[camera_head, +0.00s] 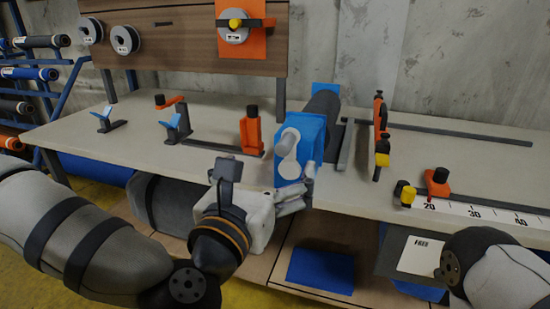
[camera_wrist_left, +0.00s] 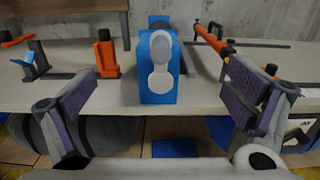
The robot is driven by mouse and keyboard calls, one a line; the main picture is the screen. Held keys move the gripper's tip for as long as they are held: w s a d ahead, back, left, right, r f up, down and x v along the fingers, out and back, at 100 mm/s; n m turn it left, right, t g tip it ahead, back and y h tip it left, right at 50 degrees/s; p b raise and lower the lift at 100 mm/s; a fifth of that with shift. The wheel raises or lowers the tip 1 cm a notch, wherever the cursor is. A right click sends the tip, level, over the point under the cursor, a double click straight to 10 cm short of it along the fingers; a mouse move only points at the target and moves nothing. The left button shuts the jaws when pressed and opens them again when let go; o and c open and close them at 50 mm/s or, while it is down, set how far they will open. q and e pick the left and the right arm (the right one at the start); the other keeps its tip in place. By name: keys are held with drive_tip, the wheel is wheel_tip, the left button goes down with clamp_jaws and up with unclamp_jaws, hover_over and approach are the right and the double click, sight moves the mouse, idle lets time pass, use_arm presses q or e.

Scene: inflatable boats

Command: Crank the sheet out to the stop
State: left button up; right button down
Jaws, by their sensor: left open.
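A blue housing (camera_head: 289,165) with a white crank (camera_head: 289,143) on its front face stands at the bench's front edge, a dark roll (camera_head: 323,104) behind it. In the left wrist view the blue housing (camera_wrist_left: 158,92) and the crank's two round white ends (camera_wrist_left: 161,66) show between my fingers. My left gripper (camera_head: 297,198) is open, low in front of the housing; I cannot tell whether it touches. A red stop block (camera_head: 438,182) with a black knob sits by the scale (camera_head: 480,213), marked 20, 30 and 40. I cannot make out a drawn-out sheet. My right gripper is out of view.
An orange bar (camera_head: 380,125) with a yellow end stands right of the housing. A yellow-and-black knob (camera_head: 405,193) sits near the scale. An orange clamp (camera_head: 250,130) and blue clips (camera_head: 177,128) stand on the left bench. Dark rails (camera_head: 455,133) cross the right bench.

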sight(282, 152)
use_arm(q)
drive_tip(key=x, duration=0.2)
drive_tip(key=b+x, duration=0.1)
drive_tip(key=x, duration=0.5)
drive_tip(key=shift+f+b, duration=0.3)
drive_tip(key=shift+b, duration=0.05)
drive_tip(key=shift+w+d+r, duration=0.15)
drive_tip(key=shift+w+d, duration=0.1)
drive_tip(key=shift+w, duration=0.45)
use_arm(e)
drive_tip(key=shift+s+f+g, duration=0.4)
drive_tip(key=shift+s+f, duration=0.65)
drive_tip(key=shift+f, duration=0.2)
use_arm(q)
drive_tip(key=c, duration=2.1)
